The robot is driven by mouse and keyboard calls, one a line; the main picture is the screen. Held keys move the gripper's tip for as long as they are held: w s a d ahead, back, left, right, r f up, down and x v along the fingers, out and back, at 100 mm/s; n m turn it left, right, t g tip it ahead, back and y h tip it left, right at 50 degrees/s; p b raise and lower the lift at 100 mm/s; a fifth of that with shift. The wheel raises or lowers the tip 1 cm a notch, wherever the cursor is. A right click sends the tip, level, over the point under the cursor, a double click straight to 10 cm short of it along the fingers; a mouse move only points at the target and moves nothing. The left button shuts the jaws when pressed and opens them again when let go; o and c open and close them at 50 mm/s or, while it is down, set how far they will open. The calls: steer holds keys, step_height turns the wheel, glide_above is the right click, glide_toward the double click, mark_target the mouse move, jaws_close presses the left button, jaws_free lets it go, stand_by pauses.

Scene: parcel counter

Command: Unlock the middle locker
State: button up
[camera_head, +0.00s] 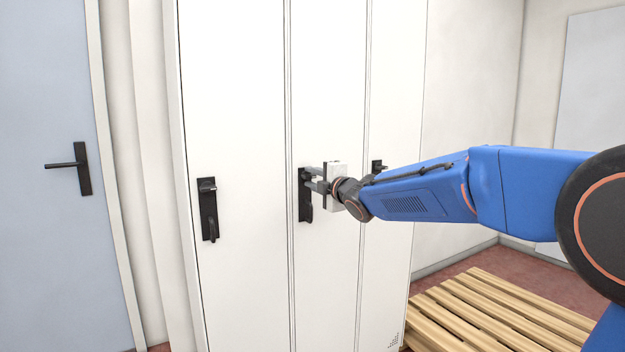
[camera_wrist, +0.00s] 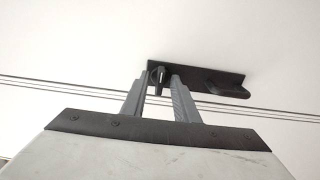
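The middle locker (camera_head: 325,80) is a tall white door, closed, between two like doors. Its black lock plate (camera_head: 306,210) has a knob at the top and a handle below. In the wrist view the plate (camera_wrist: 200,72) shows with the small black knob (camera_wrist: 157,76), which has a pale mark, and the handle (camera_wrist: 228,89) to the right. My gripper (camera_head: 313,178) is at the top of this plate. In the wrist view its two grey fingers (camera_wrist: 160,80) stand apart, one on each side of the knob. A narrow gap seems to show by the right finger; contact is unclear.
The left locker (camera_head: 235,100) has its own black handle plate (camera_head: 208,212). The right locker's plate (camera_head: 377,165) is mostly hidden behind my arm. A wooden pallet (camera_head: 490,310) lies on the floor at the right. A blue-grey door (camera_head: 45,240) is at the far left.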

jaws_close()
steer(key=m, duration=0.3)
steer(key=shift+m, duration=0.4)
steer(key=m, duration=0.3)
steer(key=shift+m, duration=0.3)
steer(key=m, duration=0.5)
steer(key=shift+f+m, duration=0.1)
steer(key=shift+m, duration=2.7)
